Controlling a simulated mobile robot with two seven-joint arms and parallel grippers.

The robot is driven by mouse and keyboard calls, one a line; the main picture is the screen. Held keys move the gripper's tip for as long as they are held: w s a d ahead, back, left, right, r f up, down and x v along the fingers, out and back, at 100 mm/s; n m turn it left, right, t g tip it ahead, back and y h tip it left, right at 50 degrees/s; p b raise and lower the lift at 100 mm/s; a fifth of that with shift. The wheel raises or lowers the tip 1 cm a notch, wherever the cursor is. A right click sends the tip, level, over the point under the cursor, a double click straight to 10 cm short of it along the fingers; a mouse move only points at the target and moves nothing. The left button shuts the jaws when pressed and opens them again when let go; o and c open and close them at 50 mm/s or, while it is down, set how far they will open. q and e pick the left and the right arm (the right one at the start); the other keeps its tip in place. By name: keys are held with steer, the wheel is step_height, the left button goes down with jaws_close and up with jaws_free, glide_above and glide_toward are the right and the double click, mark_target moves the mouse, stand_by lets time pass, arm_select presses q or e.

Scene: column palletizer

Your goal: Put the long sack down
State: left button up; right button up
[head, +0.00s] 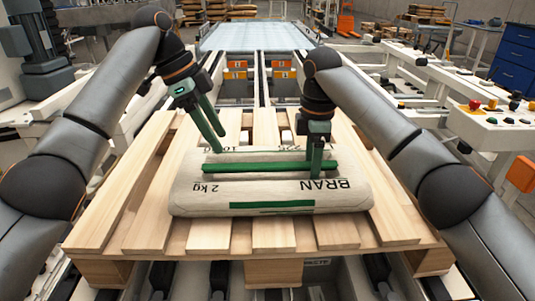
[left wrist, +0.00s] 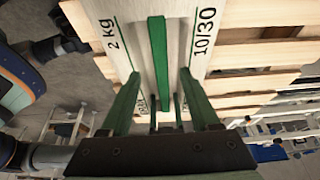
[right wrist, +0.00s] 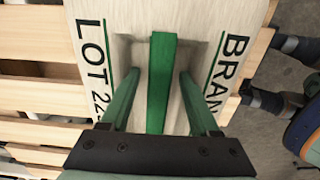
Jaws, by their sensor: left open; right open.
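The long sack (head: 270,199), off-white with "BRAN" and "2 kg" in black and a green bar handle (head: 258,167) along its top, lies flat on the wooden pallet (head: 137,204). My left gripper (head: 217,143) is open at the sack's left end, tilted. In the left wrist view its fingers (left wrist: 158,75) are apart, with the green handle between them in the picture. My right gripper (head: 316,168) is open over the right part of the sack. In the right wrist view its fingers (right wrist: 158,78) stand on either side of the handle, with gaps. The sack's far side is partly hidden.
A roller conveyor (head: 257,37) runs away behind the pallet. Orange numbered tags (head: 236,64) hang at its near end. A control panel with buttons (head: 490,118) stands to the right, a blue drawer cabinet (head: 514,55) beyond it. Bare pallet slats show around the sack.

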steer(key=shift+r, duration=0.4)
arm_select(q)
steer(key=shift+v, duration=1.35)
arm_select(e)
step_height(320, 180, up, 11)
steer(key=shift+r, duration=0.1)
